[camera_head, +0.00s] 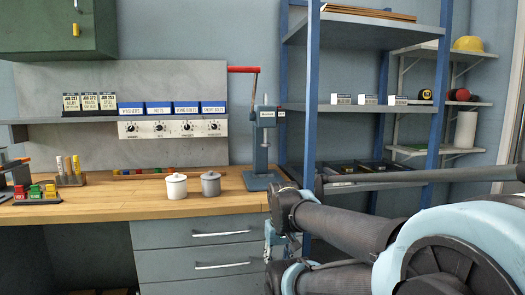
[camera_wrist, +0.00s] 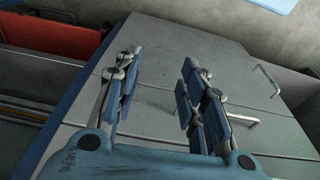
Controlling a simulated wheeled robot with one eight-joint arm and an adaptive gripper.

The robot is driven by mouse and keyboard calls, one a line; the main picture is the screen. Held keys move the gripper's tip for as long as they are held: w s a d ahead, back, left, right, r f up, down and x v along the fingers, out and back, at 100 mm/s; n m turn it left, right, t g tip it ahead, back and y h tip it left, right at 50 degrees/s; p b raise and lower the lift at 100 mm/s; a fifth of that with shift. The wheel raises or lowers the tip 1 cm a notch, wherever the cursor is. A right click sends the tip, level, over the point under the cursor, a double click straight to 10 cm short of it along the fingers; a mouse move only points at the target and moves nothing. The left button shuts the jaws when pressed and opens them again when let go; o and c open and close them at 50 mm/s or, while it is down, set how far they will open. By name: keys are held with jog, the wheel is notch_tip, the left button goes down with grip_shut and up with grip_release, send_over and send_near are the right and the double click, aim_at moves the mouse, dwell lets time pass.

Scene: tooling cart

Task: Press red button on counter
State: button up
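A low dark base (camera_head: 38,200) stands at the front left of the wooden counter (camera_head: 110,201). It carries a row of small coloured pieces: a red one (camera_head: 20,192) at the left, then green and yellow ones. The red piece looks like the red button, but it is too small to be sure. My gripper (camera_wrist: 161,62) is open and empty in the wrist view, its two fingers apart in front of grey drawer fronts. In the head view my gripper (camera_head: 275,240) is partly hidden by my arm, below counter height and far right of the red piece.
A white canister (camera_head: 176,187) and a grey canister (camera_head: 211,184) stand mid-counter. A press (camera_head: 262,150) with a red-handled lever stands at the right end. A pen holder (camera_head: 70,180) is behind the coloured pieces. Drawers (camera_head: 190,235) with handles lie below; blue-framed shelves (camera_head: 370,106) stand right.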

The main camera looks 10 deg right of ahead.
grip_shut()
dwell(1.1)
